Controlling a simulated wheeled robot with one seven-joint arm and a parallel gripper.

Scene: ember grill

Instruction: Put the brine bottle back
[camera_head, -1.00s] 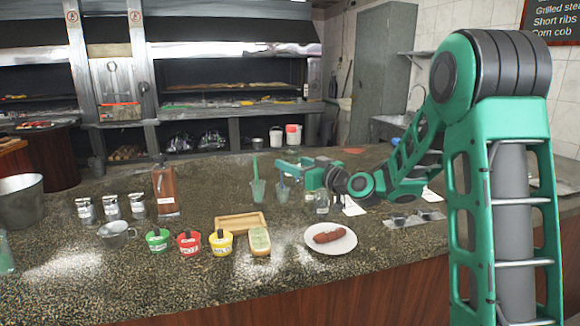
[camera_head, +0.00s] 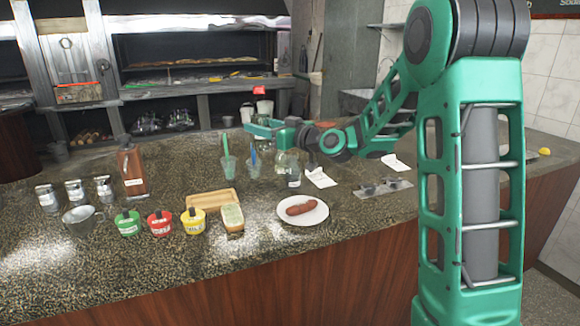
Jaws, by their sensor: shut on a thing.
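A clear bottle (camera_head: 288,168) with a small pale label, which I take for the brine bottle, shows on the far side of the counter. My gripper (camera_head: 268,128) is at its upper end, jaws pointing left, and is shut on it. The gripper hides the bottle's top. The label is too small to read, and I cannot tell whether the base touches the counter. A reddish-brown bottle (camera_head: 132,172) with a dark cap stands upright at the left.
Two cups, one with a green stick (camera_head: 228,167) and one with a blue stick (camera_head: 253,168), stand left of the clear bottle. Papers (camera_head: 320,178) lie to its right. A sausage plate (camera_head: 318,214), wooden tray (camera_head: 198,201) and several sauce pots (camera_head: 160,224) are nearer. The front left counter is clear.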

